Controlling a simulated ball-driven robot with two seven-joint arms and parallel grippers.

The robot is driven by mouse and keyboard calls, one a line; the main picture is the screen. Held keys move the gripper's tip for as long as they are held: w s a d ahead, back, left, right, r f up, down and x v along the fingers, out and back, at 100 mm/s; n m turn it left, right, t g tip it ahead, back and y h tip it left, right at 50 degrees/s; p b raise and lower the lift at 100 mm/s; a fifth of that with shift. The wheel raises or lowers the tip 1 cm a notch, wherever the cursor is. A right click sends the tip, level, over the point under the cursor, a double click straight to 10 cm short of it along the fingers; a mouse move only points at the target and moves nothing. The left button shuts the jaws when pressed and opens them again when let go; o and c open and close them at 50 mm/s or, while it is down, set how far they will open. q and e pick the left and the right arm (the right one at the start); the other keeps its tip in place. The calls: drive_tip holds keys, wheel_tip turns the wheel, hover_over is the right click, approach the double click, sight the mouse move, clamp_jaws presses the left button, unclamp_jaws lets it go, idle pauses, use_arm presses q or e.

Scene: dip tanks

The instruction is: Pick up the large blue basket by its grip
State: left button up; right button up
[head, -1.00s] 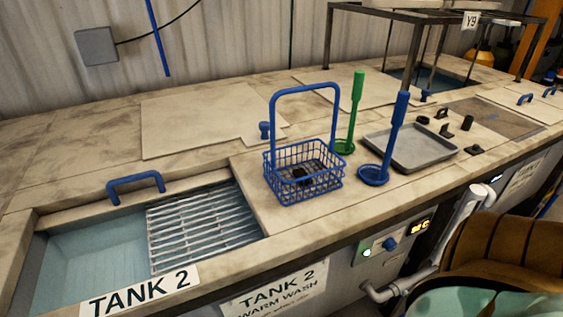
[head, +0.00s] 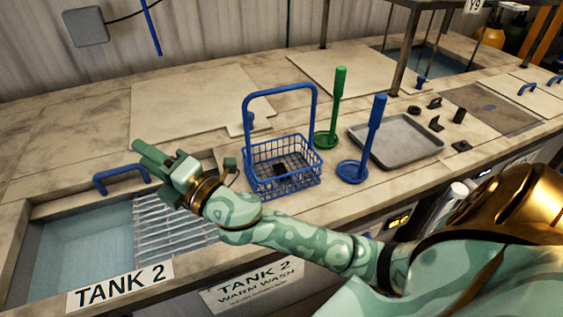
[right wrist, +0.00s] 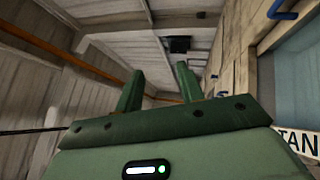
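The large blue basket (head: 301,178) stands upright on the counter right of Tank 2, with a dark part inside. Its grip (head: 280,91) is the tall blue loop's top bar, and nothing holds it. My right gripper (head: 142,152) is left of the basket, above the tank's grating and apart from the basket. In the right wrist view its two fingers (right wrist: 159,72) stand apart with nothing between them. The basket does not show in that view. My left gripper is not in view.
Blue (head: 375,125) and green (head: 337,100) upright-handled dippers stand right of the basket. A grey tray (head: 400,143) lies beyond, near small dark parts. Tank 2's water (head: 85,250) and grating (head: 150,235) lie at left, with a blue lid handle (head: 121,176) behind.

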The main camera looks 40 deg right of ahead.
drive_tip(key=a+r+n+g+y, duration=0.3)
drive_tip(key=a+r+n+y, duration=0.2)
drive_tip(key=n+y, duration=0.3)
drive_tip(key=n+g+h, duration=1.4)
drive_tip(key=n+h, duration=0.3)
drive_tip(key=n, duration=0.2)
approach(283, 89)
drive_tip(key=shift+m+g, duration=0.3)
drive_tip(key=f, duration=0.2)
drive_tip(key=w+f, duration=0.1)
drive_tip(key=f, duration=0.1)
drive_tip(key=w+d+f+b, duration=0.1)
drive_tip(key=shift+w+f, duration=0.1)
drive_tip(key=shift+f, duration=0.3)
wheel_tip(283, 89, down, 6)
drive_tip(key=w, duration=0.1)
clamp_jaws()
